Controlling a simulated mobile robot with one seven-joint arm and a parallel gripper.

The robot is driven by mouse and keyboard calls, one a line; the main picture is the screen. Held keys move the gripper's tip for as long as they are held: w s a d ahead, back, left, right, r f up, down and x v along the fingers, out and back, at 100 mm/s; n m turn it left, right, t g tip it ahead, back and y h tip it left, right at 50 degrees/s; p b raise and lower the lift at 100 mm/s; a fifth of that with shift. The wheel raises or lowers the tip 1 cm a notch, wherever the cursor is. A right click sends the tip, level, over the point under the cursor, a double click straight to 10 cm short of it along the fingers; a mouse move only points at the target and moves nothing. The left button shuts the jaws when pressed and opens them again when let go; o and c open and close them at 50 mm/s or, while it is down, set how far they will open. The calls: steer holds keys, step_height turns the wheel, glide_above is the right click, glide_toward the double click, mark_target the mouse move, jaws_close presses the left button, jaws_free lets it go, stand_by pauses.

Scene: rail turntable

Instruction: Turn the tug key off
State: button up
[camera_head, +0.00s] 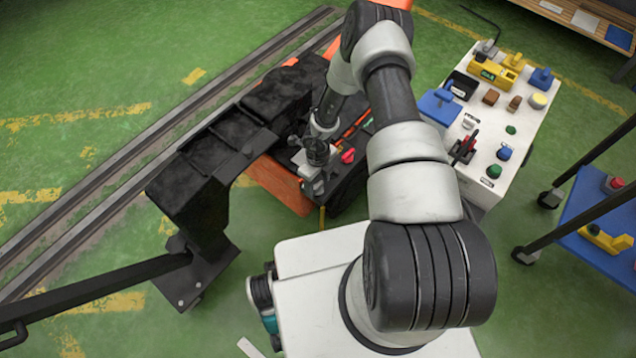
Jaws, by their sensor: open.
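The tug (277,184) is a low orange and black vehicle, left of centre in the head view. A small red knob (348,156) stands on its dark top panel; I cannot tell whether it is the key or another control. My gripper (312,178) is open and points down over the panel's left part, a little left of the red knob. The fingertips are small here, and I cannot tell whether they touch anything. My gripper and wrist hide part of the panel, and no key can be made out clearly.
A white control console (500,140) with several coloured buttons and levers stands to the right. A black frame (195,190) with a long bar is at the left, beside the rails (100,205). A blue-shelved cart (590,225) is at the right edge. Green floor at the far left is clear.

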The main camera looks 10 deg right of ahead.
steer(key=c, duration=1.1)
steer(key=shift+o, duration=0.2)
steer(key=n, duration=0.4)
steer(key=shift+n, duration=0.4)
steer(key=n, duration=0.4)
steer(key=shift+n, duration=0.3)
steer(key=n, duration=0.4)
steer(key=shift+n, duration=2.2)
